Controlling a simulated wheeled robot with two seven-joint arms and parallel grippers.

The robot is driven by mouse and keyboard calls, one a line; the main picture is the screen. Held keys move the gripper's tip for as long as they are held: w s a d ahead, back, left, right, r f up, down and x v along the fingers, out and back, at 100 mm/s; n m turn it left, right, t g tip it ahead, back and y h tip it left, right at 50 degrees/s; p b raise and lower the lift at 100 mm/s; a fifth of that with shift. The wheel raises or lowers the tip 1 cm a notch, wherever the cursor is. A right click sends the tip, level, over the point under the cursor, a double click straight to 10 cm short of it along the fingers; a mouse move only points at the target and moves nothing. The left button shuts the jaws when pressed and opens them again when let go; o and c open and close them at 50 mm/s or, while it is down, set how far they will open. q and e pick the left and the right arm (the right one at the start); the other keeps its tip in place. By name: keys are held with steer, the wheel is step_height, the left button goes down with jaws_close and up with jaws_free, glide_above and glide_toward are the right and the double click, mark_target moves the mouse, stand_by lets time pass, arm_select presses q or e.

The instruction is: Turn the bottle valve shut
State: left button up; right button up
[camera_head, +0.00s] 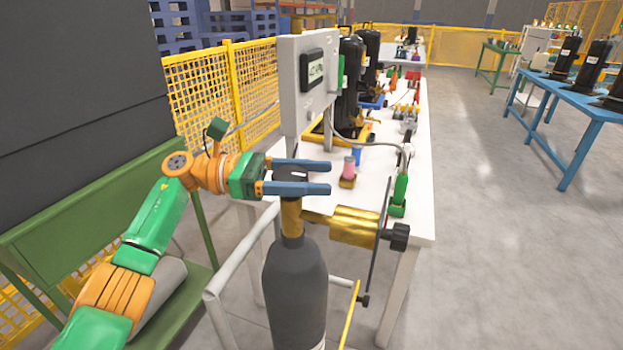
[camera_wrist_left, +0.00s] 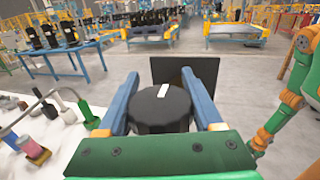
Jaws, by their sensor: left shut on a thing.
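The bottle (camera_head: 295,285) is dark grey and stands upright at the lower middle of the head view, with a brass valve (camera_head: 291,216) on its neck. The black valve knob (camera_wrist_left: 160,112) with a white mark on top sits between the blue fingers in the left wrist view. In the head view the fingers partly hide the knob (camera_head: 289,173). My left gripper (camera_head: 329,177) reaches in level from the left and is shut on the knob. It also shows in the left wrist view (camera_wrist_left: 158,78). My right gripper is not in view.
A brass regulator (camera_head: 355,226) with a black knob (camera_head: 397,236) sticks out right of the valve. A white table (camera_head: 416,180) behind holds a green-handled tool (camera_head: 399,193) and small bottles. A grey meter box (camera_head: 303,85) stands close behind the gripper.

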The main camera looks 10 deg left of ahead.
arm_select(q)
steer(key=shift+s+f+g, duration=0.1)
steer(key=shift+g, duration=0.2)
steer(key=o, duration=1.4)
steer(key=shift+d, duration=0.15)
steer(key=shift+c, duration=0.2)
